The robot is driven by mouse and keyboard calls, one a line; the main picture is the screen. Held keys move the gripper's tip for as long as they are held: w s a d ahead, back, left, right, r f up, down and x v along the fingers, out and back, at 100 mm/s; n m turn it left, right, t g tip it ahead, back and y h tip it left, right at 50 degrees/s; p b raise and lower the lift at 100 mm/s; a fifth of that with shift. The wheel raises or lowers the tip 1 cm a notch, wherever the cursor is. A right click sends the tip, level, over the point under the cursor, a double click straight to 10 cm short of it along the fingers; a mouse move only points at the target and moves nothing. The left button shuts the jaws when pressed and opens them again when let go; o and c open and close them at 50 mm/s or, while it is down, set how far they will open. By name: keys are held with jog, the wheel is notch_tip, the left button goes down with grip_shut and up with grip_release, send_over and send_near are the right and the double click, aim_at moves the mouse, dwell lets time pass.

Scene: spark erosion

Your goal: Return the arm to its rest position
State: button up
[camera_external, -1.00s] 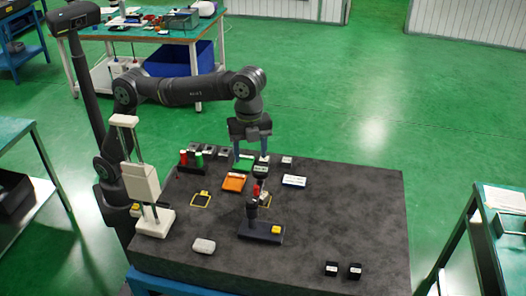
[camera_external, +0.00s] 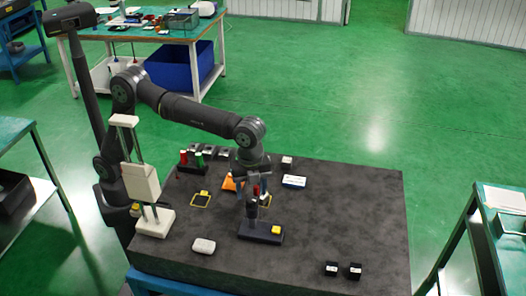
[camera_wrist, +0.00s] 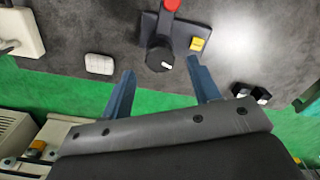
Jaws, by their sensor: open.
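The stand's dark post (camera_wrist: 160,55) with a red part shows just beyond the fingertips. I cannot tell the exact gap between the fingers and the stand. The arm reaches out, bent, from the left side of the table.
A white two-post device (camera_external: 140,180) stands at the table's left. A white rounded block (camera_external: 204,246) lies at the front, two black cubes (camera_external: 343,270) at front right. Red and green cylinders (camera_external: 190,157) stand at the back left. The table's right side (camera_external: 350,210) is clear.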

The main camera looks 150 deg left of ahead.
aim_at(251, 199)
jog(key=shift+f, duration=1.55)
